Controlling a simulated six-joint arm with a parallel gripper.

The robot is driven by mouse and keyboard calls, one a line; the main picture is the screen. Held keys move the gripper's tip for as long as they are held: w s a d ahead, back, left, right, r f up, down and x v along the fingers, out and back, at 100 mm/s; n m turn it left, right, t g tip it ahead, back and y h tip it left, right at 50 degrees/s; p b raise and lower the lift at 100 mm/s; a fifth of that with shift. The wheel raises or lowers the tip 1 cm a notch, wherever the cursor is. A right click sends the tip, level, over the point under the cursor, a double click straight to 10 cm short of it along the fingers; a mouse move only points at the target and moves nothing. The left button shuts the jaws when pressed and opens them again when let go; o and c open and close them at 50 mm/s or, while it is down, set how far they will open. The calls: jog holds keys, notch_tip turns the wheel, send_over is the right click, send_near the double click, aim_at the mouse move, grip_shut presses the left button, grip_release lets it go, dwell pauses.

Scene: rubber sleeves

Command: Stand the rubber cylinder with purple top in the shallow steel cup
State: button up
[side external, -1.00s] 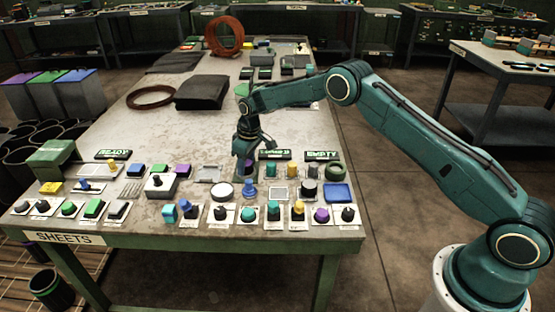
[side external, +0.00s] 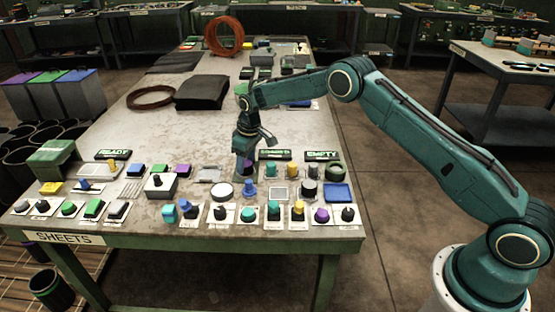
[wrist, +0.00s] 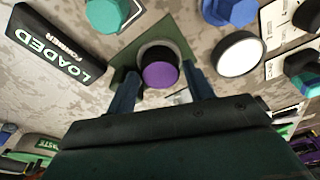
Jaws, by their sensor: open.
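The rubber cylinder with the purple top (wrist: 160,76) stands upright between my fingers in the wrist view. A grey metal ring, which looks like the rim of the shallow steel cup (wrist: 157,47), shows around its far side. The cup sits on a square green plate (wrist: 183,50). The cylinder appears to be inside the cup, but its foot is hidden. My gripper (wrist: 160,72) is open, with one finger on each side of the cylinder and gaps showing. In the side external view my gripper (side external: 246,166) points down over this spot and hides most of both.
A white round disc (wrist: 240,54) and a blue knob-like piece (wrist: 234,10) are close on the right. A dark LOADED sign (wrist: 45,48) and a teal cylinder (wrist: 105,14) are on the left. Several coloured pieces crowd the table's front; bare tabletop (side external: 190,120) lies behind.

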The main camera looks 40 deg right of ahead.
aim_at(251, 165)
notch_tip(251, 165, up, 11)
jog(key=s, duration=0.1)
jog(key=shift+s+d, duration=0.3)
dwell(0.6)
jog(key=s+r+m+t, duration=0.2)
jog(key=s+r, duration=1.8)
jog(key=s+d+f+m+t, duration=0.1)
jog(key=s, duration=1.2)
jog(key=s+f+m+t, duration=0.1)
jog(key=s, duration=1.1)
jog(key=shift+s+d+f+m+h, duration=0.3)
jog(key=shift+s+d+f, duration=0.05)
